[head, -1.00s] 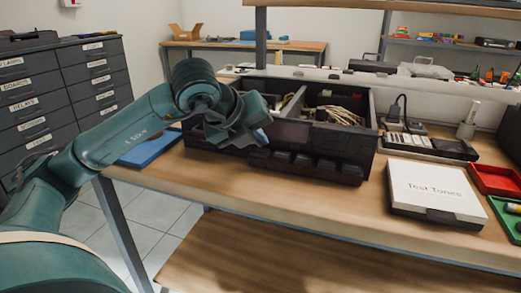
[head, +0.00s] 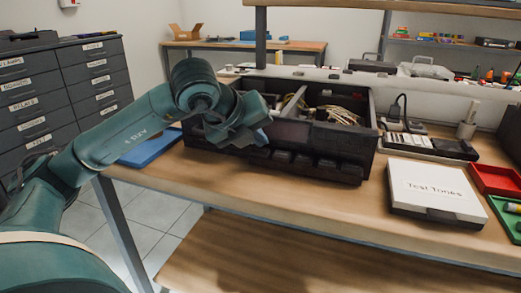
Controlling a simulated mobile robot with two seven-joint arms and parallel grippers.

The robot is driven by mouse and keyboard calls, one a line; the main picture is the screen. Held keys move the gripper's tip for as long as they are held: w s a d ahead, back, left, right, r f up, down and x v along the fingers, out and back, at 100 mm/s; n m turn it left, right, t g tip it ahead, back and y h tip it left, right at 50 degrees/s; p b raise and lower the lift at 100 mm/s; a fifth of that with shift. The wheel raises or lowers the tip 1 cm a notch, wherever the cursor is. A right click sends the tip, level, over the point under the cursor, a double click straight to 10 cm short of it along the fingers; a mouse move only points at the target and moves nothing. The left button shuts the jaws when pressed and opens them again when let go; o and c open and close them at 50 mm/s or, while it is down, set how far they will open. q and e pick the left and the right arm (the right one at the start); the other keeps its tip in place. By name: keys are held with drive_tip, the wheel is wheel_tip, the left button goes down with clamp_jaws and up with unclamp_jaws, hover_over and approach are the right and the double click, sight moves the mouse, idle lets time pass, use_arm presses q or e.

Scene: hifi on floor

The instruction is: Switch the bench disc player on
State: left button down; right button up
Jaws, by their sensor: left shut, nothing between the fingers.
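The bench disc player appears to be the dark box-like unit (head: 315,150) on the wooden bench, with an open top, wires inside and a row of black keys along its lower front. My left gripper (head: 268,128) is at the left part of its front, close to the face. The fingers are shut and hold nothing. The arm hides the unit's left end, and I cannot tell whether the fingertips touch it. No lit display shows. My right gripper is not in view.
A white "Test Tones" case (head: 435,190) lies to the right on the bench, beside a red tray (head: 495,180) and a green tray (head: 508,215). A blue item (head: 150,148) lies at the left end. The bench's front strip is clear.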

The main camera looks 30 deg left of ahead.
sight(257, 153)
use_arm(q)
drive_tip(key=shift+f+b, duration=0.45)
drive_tip(key=shift+b, duration=0.05)
drive_tip(key=shift+r, duration=0.5)
drive_tip(key=shift+p, duration=0.3)
wheel_tip(257, 153, up, 6)
drive_tip(key=p, duration=0.4)
drive_tip(key=shift+p, duration=0.35)
